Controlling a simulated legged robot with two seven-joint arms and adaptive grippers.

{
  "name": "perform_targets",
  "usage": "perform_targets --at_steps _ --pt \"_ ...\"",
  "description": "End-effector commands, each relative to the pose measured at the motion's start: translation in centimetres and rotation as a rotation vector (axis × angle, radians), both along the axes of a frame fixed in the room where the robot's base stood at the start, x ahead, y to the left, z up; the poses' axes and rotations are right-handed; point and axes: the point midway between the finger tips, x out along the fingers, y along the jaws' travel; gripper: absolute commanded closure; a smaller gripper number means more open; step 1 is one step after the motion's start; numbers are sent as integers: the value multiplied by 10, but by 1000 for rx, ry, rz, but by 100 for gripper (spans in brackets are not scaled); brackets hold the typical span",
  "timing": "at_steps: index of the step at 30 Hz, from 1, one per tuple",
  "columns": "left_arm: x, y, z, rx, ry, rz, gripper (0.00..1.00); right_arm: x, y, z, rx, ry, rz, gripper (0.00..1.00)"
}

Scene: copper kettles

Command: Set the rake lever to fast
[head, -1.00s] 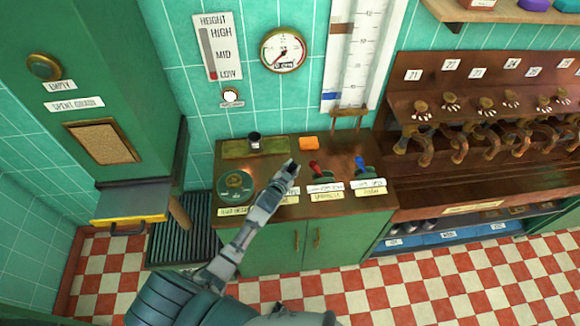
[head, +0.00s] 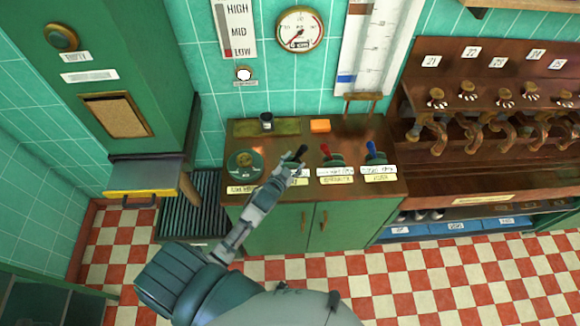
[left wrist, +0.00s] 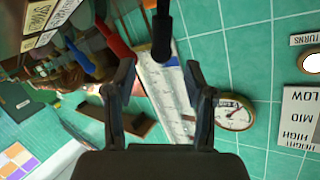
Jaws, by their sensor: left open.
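Three levers stand in a row on the wooden counter: a black-knobbed lever (head: 300,153), a red one (head: 325,150) and a blue one (head: 371,147). The black lever is the leftmost; its label is partly hidden by my arm and I cannot read it. My left gripper (head: 284,172) is at the black lever, just in front of it. In the left wrist view the gripper (left wrist: 160,70) is open, with the black lever (left wrist: 162,35) ahead between its fingertips, not gripped. My right gripper is not in view.
A round dial (head: 245,163) sits left of the black lever. An orange block (head: 320,126) and a dark cup (head: 266,121) lie at the counter's back. Red lever (left wrist: 113,38) and blue lever (left wrist: 78,57) stand close beside the gripper. A wall gauge (head: 299,30) hangs above.

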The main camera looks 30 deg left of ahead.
Motion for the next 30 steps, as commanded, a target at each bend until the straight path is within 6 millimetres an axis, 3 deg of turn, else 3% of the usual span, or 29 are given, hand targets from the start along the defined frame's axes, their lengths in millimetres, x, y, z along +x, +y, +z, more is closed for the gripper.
perform_targets --at_steps 3,7,26,30 --pt "-20 -1 4 1 2 0 45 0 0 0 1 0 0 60" --pt "-31 -1 8 1 1 -1 45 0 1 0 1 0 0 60" --pt "-36 -2 7 -2 9 1 45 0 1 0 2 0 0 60" --pt "-62 -11 -11 -34 131 25 45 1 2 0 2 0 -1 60"
